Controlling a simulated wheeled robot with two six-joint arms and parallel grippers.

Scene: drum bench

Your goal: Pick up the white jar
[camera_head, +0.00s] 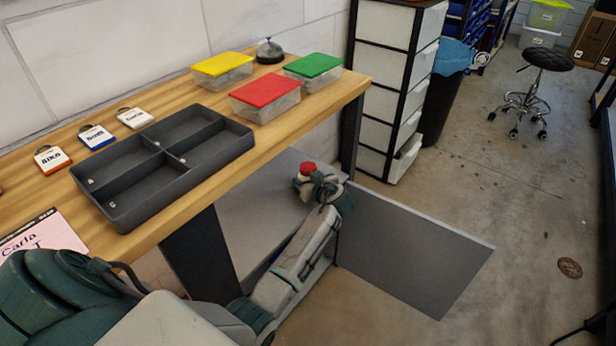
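A small white jar with a red lid (306,170) shows below the bench's front edge, in front of a grey surface. Only its red top and a little white show; the rest is hidden behind my gripper. My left gripper (311,186) is right at the jar, at the end of the arm reaching up from the bottom of the picture. The fingers are small and partly hidden, so I cannot tell whether they are closed on the jar. My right gripper is not in view.
A grey panel (410,245) stands out to the right of my arm. The wooden bench (225,172) above carries a dark divided tray (118,222), a yellow-lidded box (222,65), a red-lidded box (265,92), a green-lidded box (313,67) and a bell (269,52).

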